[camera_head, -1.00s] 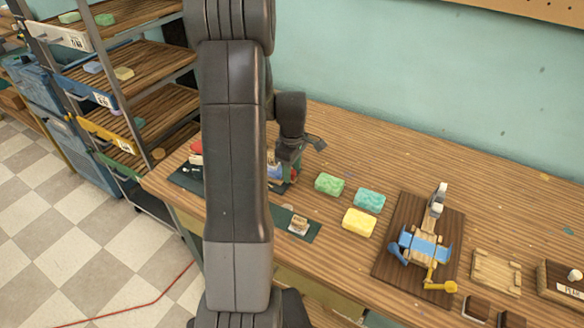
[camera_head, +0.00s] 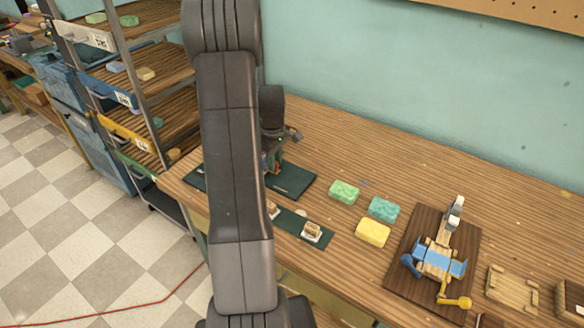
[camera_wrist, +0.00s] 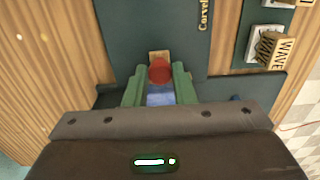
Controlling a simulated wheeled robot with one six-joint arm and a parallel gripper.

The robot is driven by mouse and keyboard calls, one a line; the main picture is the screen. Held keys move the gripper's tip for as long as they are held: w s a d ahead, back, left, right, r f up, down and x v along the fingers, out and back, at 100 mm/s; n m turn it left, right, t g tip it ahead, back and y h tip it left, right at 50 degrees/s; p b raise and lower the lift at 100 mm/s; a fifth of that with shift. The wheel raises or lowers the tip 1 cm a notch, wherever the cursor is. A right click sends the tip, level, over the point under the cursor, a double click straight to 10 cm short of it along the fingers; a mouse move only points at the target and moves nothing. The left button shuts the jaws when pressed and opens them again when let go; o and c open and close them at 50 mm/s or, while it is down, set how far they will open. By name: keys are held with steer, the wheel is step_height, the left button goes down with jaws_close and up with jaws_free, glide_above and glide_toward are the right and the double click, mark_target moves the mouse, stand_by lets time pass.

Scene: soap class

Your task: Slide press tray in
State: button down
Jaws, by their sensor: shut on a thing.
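The soap press stands on a dark wooden board (camera_head: 410,285) on the bench, with a blue tray-like part (camera_head: 439,262) across its middle, a grey upright and a yellow-knobbed handle (camera_head: 455,302). I cannot tell how far in the blue part sits. My gripper, partly hidden behind my arm in the head view (camera_head: 276,160), is well left of the press. In the wrist view my gripper (camera_wrist: 160,80) is shut on a red-topped piece (camera_wrist: 160,71) over a dark green mat. Blue shows below the red, between the green fingers.
Green (camera_head: 344,191), teal (camera_head: 384,209) and yellow (camera_head: 373,233) soap bars lie between my arm and the press. A wooden tray (camera_head: 513,292) lies right of the press. Wooden stamps (camera_wrist: 270,48) sit on a green mat. A shelf rack (camera_head: 140,75) stands left.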

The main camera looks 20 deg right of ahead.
steer(key=shift+w+a+r, duration=0.1)
steer(key=shift+w+a, duration=0.15)
steer(key=shift+w, duration=0.15)
steer(key=c, duration=1.2)
jaws_free()
steer(key=shift+w+a, duration=0.1)
steer(key=shift+a, duration=0.05)
step_height(320, 180, up, 14)
steer(key=shift+b, duration=0.35)
steer(key=shift+f, duration=0.2)
